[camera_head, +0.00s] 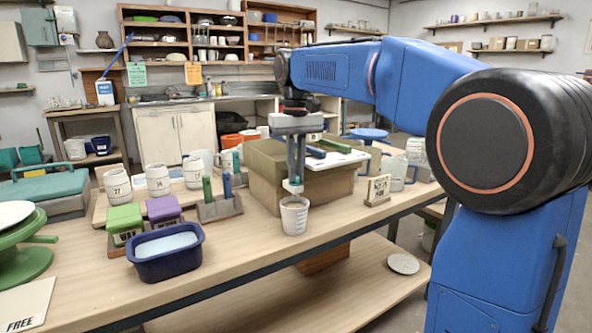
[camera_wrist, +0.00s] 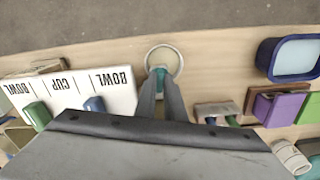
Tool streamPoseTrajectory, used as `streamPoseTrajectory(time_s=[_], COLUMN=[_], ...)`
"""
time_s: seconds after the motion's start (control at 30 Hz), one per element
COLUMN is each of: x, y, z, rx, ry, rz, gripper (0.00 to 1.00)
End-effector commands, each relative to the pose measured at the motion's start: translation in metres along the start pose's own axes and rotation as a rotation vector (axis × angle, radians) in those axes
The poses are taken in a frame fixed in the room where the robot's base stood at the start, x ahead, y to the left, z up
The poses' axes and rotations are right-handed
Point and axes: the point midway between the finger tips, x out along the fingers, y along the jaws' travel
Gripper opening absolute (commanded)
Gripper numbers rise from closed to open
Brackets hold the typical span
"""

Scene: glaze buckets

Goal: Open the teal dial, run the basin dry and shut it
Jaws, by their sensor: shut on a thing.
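The teal dial (camera_head: 293,185) is at the front corner of an olive basin (camera_head: 262,158) on a wooden block. My gripper (camera_head: 294,180) points down and is shut on the dial, which shows as a small teal patch between the fingertips (camera_wrist: 160,78) in the wrist view. A white measuring cup (camera_head: 294,217) stands upright on the table directly below the fingers. The inside of the basin and any flow are hidden or too small to tell.
A navy tub (camera_head: 165,262) of pale blue liquid stands at the front left. Green (camera_head: 124,220) and purple (camera_head: 163,208) blocks sit behind it. A white board (camera_wrist: 110,90) with BOWL and CUP labels lies beside my gripper. A small sign (camera_head: 378,190) stands right of the cup.

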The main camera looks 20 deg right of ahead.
Motion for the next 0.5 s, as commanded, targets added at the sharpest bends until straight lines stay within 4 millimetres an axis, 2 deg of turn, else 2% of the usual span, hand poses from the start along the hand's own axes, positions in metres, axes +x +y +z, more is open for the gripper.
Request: streamPoseTrajectory(time_s=[0.27,0.5], x=[-0.0002,-0.0002], y=[-0.0003,-0.001], z=[-0.0001,-0.0002], rx=[0.092,0.281], ry=[0.0,0.0], rz=[0.0,0.0], gripper=[0.0,0.0])
